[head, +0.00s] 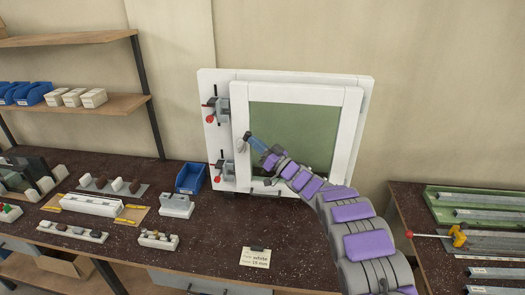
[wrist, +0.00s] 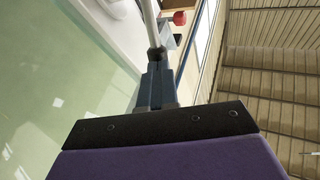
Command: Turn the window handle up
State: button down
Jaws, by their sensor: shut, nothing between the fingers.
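The white window sash (head: 238,105) with a green pane (head: 295,125) is mounted on a white board behind the bench. The window handle (head: 241,146) is a small light-grey piece on the sash's left side, partly hard to make out beside my gripper. In the wrist view the handle (wrist: 150,22) shows as a grey bar that reaches the closed fingertips in the picture; I cannot tell whether they touch. My gripper (head: 248,137) is at the left edge of the sash, with its fingers shut and empty. Its blue-grey fingers also show in the wrist view (wrist: 155,82).
Toggle clamps with red knobs (head: 211,119) (head: 217,180) sit on the board left of the sash. A blue bin (head: 190,178), block fixtures (head: 176,205) and a note card (head: 256,257) are on the bench. A right-hand table holds metal profiles (head: 485,198).

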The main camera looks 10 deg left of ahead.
jog(key=shift+a+r+n+g+h+p, duration=0.6)
jog(key=shift+a+p, duration=0.25)
jog(key=shift+p, duration=0.9)
jog(key=shift+a+r+n+g+h+p, duration=0.55)
jog(key=shift+a+r+h+p, duration=0.2)
jog(key=shift+p, duration=1)
jog(key=shift+f, duration=0.1)
